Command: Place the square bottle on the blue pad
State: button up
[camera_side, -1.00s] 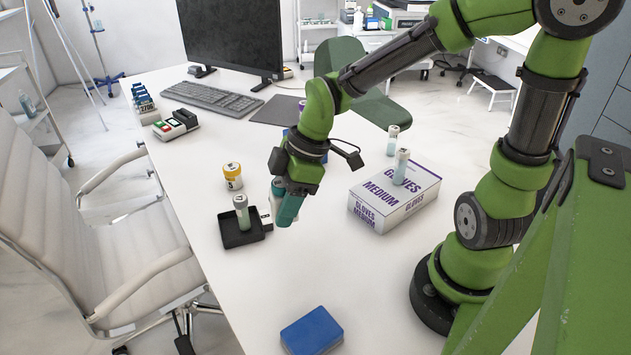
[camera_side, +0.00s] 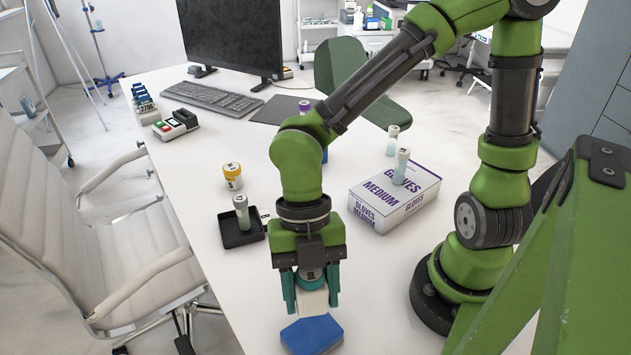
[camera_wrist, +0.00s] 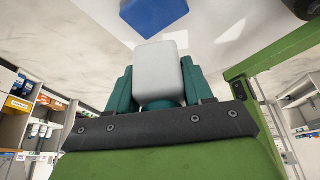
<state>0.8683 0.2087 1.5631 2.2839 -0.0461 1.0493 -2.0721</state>
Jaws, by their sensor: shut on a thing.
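My gripper (camera_side: 312,294) has teal fingers and is shut on the square bottle (camera_side: 313,301), a whitish block-shaped body with its cap end up between the fingers. In the wrist view the bottle's pale body (camera_wrist: 160,72) sticks out past the fingertips (camera_wrist: 160,92). The blue pad (camera_side: 312,336) lies flat on the table's near end. In the side view the bottle is just above and behind the pad, overlapping its far edge. A gap to the pad (camera_wrist: 153,14) shows in the wrist view. I see no contact between them.
A gloves box (camera_side: 394,199) with a vial (camera_side: 402,166) on it stands to the right. The table around the pad is clear.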

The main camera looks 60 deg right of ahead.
aim_at(314, 340)
jog(key=shift+s+f, duration=0.1)
jog(key=shift+f, duration=3.85)
jog(key=shift+f, duration=0.15)
jog(key=o, duration=1)
jog(key=shift+o, duration=0.2)
